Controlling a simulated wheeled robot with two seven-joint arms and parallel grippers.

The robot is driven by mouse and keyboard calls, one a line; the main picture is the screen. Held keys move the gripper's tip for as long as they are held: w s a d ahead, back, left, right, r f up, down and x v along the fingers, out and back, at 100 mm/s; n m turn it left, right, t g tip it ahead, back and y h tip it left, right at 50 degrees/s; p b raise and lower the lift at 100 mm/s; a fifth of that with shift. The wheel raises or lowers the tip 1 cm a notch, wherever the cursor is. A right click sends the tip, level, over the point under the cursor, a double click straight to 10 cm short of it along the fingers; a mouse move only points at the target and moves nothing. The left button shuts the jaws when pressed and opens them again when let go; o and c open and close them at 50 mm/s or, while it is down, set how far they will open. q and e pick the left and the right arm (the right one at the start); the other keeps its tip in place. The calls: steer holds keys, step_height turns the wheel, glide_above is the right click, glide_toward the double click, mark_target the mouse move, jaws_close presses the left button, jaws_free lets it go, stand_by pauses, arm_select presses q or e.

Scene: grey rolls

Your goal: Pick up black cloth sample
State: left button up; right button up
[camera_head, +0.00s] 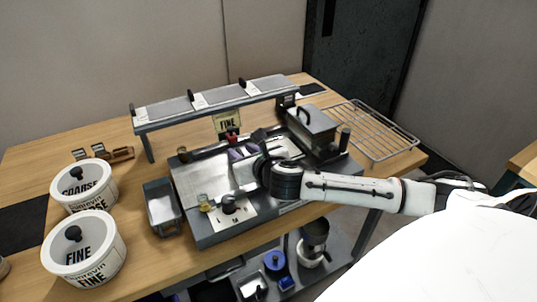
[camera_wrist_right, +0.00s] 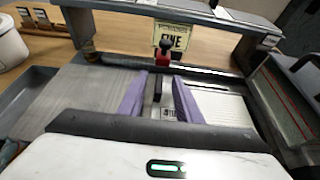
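My right gripper (camera_head: 243,155) is over the middle of the grey machine (camera_head: 205,178), reaching in from the right. Its two purple fingers (camera_wrist_right: 160,98) stand apart in the right wrist view. Between them is a narrow dark upright piece (camera_wrist_right: 157,88) with a small barcode label near it. I cannot tell whether the fingers touch it, or whether it is the black cloth sample. Flat black patches lie on the table at the back right (camera_head: 312,90) and left edge (camera_head: 22,226); I cannot tell if either is cloth. My left gripper is not in view.
A raised shelf (camera_head: 143,127) with several plates stands behind the machine. A yellow sign reading FINE (camera_head: 227,123) hangs below it. White COARSE (camera_head: 88,196) and FINE (camera_head: 100,266) tubs stand left. A wire rack (camera_head: 372,128) lies right, beside a dark lidded box (camera_head: 311,125).

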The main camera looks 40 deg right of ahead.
steer(key=shift+x, duration=1.25)
jaws_close()
